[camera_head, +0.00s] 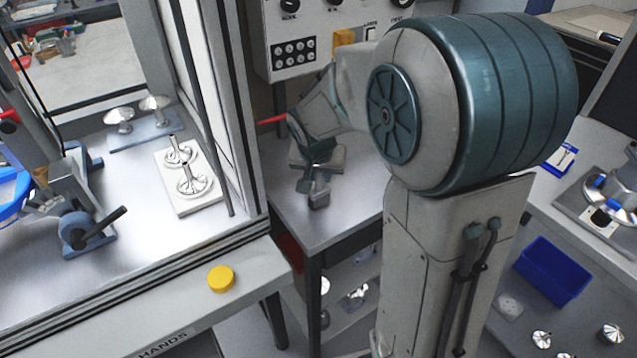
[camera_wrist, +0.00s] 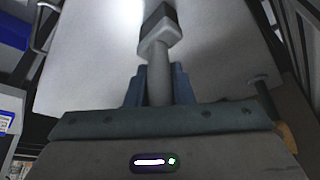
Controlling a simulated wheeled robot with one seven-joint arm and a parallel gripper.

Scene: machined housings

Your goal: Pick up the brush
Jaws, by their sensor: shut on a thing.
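In the wrist view, my gripper (camera_wrist: 160,82) is shut with its two blue fingers on either side of the brush (camera_wrist: 157,48). The brush has a grey handle running up from between the fingers and a wider grey head with a dark end. In the head view, my gripper (camera_head: 314,166) is over the metal table (camera_head: 350,200) in the middle, small and partly hidden by my own arm. The brush (camera_head: 318,192) shows there as a small grey piece below the fingers. I cannot tell whether it touches the table.
A control panel (camera_head: 296,50) with knobs stands behind the table. A glass-sided enclosure (camera_head: 234,150) at left holds metal parts on a pale plate (camera_head: 196,207). A yellow button (camera_head: 221,279) sits on its front ledge. A blue bin (camera_head: 548,270) is at right.

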